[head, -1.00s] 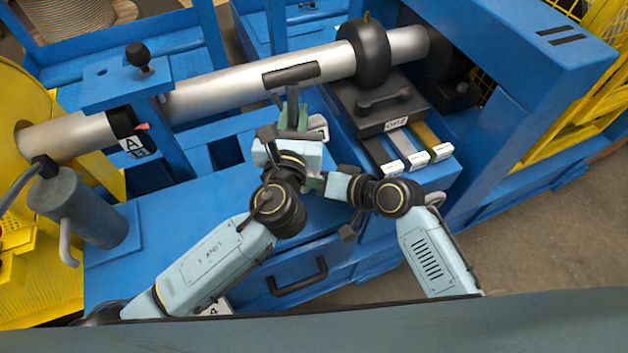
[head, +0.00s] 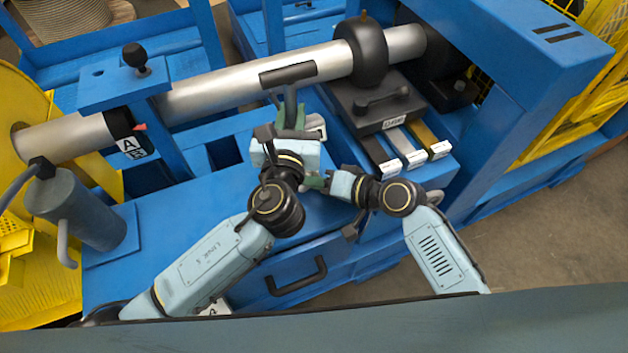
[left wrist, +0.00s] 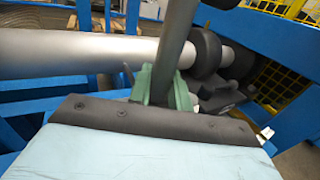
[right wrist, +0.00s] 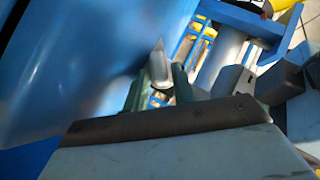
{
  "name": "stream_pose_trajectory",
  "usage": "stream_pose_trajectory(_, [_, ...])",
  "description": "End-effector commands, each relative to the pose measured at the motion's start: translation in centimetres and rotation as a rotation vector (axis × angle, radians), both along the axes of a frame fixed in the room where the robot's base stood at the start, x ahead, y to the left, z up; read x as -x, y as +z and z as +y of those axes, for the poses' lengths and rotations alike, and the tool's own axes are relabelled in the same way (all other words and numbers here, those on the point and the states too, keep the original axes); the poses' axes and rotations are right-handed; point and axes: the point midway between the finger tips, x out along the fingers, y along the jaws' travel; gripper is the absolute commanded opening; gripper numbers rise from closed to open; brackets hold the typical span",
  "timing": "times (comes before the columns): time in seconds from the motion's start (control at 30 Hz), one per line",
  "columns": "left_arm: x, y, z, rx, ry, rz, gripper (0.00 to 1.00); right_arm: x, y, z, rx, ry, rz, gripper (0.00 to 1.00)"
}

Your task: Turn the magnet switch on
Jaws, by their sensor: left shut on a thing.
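The magnet switch appears to be the dark block (head: 352,103) with a black lever (head: 384,99) on top, right of centre in the head view. A small white label (head: 397,122) is on its front edge; its text is too small to read surely. My left gripper (head: 290,125) is shut on the handle of a hammer-like tool (head: 288,75), left of the block and apart from it. The handle rises between its green fingers in the left wrist view (left wrist: 175,45). My right gripper (head: 316,182) is low beside the left wrist. A silver pointed piece (right wrist: 160,66) shows between its fingers; whether it is gripped is unclear.
A long silver shaft (head: 240,85) with a black round wheel (head: 361,50) crosses behind the grippers. Several label-ended bars (head: 414,160) lie before the block. A grey cylinder (head: 75,205) stands at left. A blue drawer (head: 300,275) with a black handle is in front.

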Motion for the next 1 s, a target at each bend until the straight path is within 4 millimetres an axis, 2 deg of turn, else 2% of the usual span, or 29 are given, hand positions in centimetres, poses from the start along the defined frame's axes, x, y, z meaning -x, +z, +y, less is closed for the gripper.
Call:
stream_pose_trajectory(0.17, [0.0,-0.1,0.0,-0.001,0.001,0.002,0.00,1.3,1.0,-2.1,0.004,0.001,-0.001,0.25])
stream_pose_trajectory(0.4, [0.0,-0.1,0.0,-0.001,0.001,0.002,0.00,4.0,3.2,-6.0,0.004,0.001,0.001,0.25])
stream_pose_trajectory(0.6, [0.0,-0.1,0.0,-0.001,0.000,0.002,0.00,5.4,4.5,-8.2,0.003,0.001,0.001,0.25])
stream_pose_trajectory(1.0, [0.0,-0.1,0.0,-0.001,0.000,0.002,0.00,5.8,5.0,-8.8,-0.001,0.001,0.001,0.25])
